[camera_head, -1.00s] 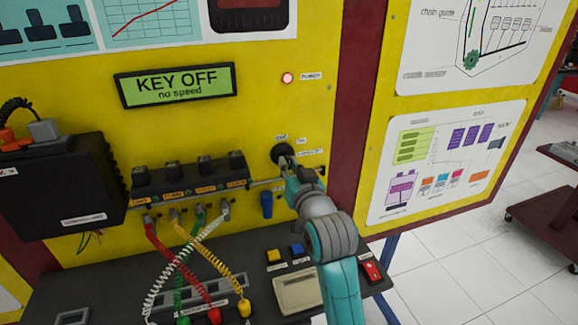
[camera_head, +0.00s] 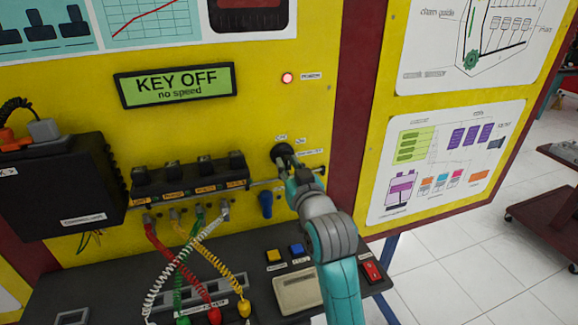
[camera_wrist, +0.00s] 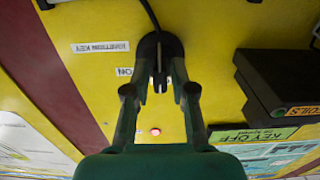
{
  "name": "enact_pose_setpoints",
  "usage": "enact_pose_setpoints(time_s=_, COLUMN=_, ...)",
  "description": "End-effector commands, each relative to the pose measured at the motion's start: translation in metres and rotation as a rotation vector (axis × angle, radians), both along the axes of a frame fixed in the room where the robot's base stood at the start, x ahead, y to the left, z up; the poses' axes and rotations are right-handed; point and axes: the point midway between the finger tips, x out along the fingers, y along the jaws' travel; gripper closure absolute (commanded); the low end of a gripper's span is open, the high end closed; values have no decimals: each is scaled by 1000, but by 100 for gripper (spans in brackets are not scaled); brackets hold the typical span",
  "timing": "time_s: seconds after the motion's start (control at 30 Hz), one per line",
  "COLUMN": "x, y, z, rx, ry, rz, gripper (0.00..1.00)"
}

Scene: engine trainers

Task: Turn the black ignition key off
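The black ignition switch (camera_head: 281,152) is on the yellow panel, right of the display (camera_head: 178,84), which reads "KEY OFF, no speed". In the wrist view, the black key (camera_wrist: 160,78) stands out from its round mount, roughly in line with my fingers. My gripper (camera_wrist: 161,68) has one fingertip on each side of the key, with a small gap on both sides. In the head view my gripper (camera_head: 289,166) reaches the switch and hides part of it. The "IGNITION KEY" label (camera_wrist: 101,47) and "ON" label (camera_wrist: 124,72) show beside it.
A red lamp (camera_head: 288,78) glows above the switch. A blue knob (camera_head: 266,204) hangs close left of my gripper. Coiled cables (camera_head: 192,262) and a black control box (camera_head: 60,192) lie further left. The bench top (camera_head: 246,260) with buttons is below.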

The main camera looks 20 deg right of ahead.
Motion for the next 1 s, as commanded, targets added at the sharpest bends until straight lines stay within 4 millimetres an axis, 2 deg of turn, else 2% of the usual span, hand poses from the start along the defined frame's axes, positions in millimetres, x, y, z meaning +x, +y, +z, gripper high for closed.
enact_pose_setpoints(time_s=0.3, x=0, y=0, z=0, rx=1, ry=-1, rz=0, gripper=60)
enact_pose_setpoints(time_s=0.47, x=-11, y=0, z=0, rx=1, ry=-1, rz=0, gripper=60)
enact_pose_setpoints(time_s=0.8, x=-74, y=0, z=-1, rx=1, ry=0, rz=0, gripper=60)
enact_pose_setpoints(time_s=1.0, x=-105, y=0, z=0, rx=1, ry=-1, rz=0, gripper=60)
